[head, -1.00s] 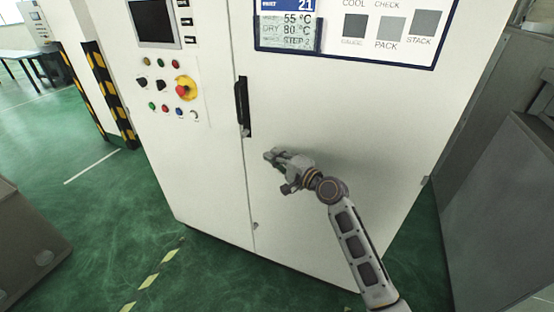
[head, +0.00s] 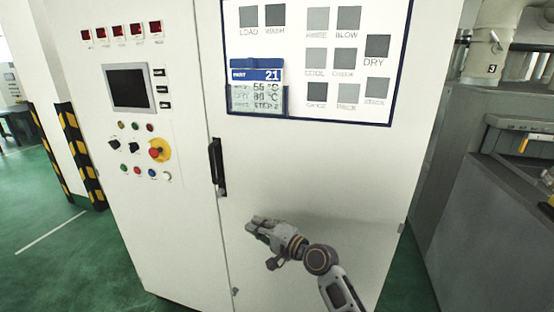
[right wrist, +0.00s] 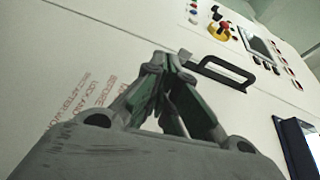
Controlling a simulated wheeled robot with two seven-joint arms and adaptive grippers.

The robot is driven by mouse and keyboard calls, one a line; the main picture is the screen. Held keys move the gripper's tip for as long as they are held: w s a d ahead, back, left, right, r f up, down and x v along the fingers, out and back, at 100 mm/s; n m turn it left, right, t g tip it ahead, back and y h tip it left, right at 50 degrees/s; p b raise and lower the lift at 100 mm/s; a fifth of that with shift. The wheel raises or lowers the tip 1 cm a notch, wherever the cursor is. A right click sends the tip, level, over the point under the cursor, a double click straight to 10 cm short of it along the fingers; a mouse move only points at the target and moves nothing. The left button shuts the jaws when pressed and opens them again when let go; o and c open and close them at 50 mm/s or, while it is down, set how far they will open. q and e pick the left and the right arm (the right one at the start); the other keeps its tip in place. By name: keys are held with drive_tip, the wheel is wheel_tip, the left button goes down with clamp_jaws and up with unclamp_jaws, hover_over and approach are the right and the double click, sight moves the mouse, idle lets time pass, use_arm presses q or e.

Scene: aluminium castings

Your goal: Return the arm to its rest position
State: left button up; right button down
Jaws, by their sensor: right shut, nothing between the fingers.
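My right gripper (head: 254,224) is in front of the white cabinet's right door (head: 330,180), below and to the right of the black door handle (head: 217,166). It is shut and empty, and its fingers (right wrist: 165,80) meet in the right wrist view. The handle also shows in the right wrist view (right wrist: 228,70), beyond the fingertips and apart from them. My right arm comes in from the bottom right of the head view. My left gripper is not in view.
The control panel has a dark screen (head: 129,87), several coloured buttons and a red emergency stop (head: 156,152). A status board (head: 312,60) with a blue card hangs on the right door. A grey machine (head: 500,190) stands at the right. Green floor (head: 50,260) is open at the left.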

drive_tip(key=s+d+f+n+g+h, duration=0.2)
drive_tip(key=s+d+f+n+h, duration=0.15)
drive_tip(key=s+d+f, duration=0.55)
drive_tip(key=s+d+f+n+g+h, duration=0.2)
drive_tip(key=s+d+f+h, duration=0.35)
drive_tip(key=s+d, duration=0.55)
drive_tip(key=s+d+f+n+g+h, duration=0.3)
drive_tip(key=s+d+f+h, duration=0.25)
drive_tip(key=s+d, duration=0.55)
wheel_tip(320, 180, down, 33)
drive_tip(key=s+d+g, duration=0.1)
drive_tip(key=s+d+f, duration=0.3)
drive_tip(key=s+f, duration=0.7)
drive_tip(key=s, duration=0.1)
drive_tip(key=s+d+f+g, duration=0.1)
drive_tip(key=s+d+f, duration=0.2)
drive_tip(key=s+f, duration=0.7)
drive_tip(key=shift+s+d+f, duration=0.25)
drive_tip(key=shift+s+d, duration=0.15)
drive_tip(key=shift+n, duration=0.25)
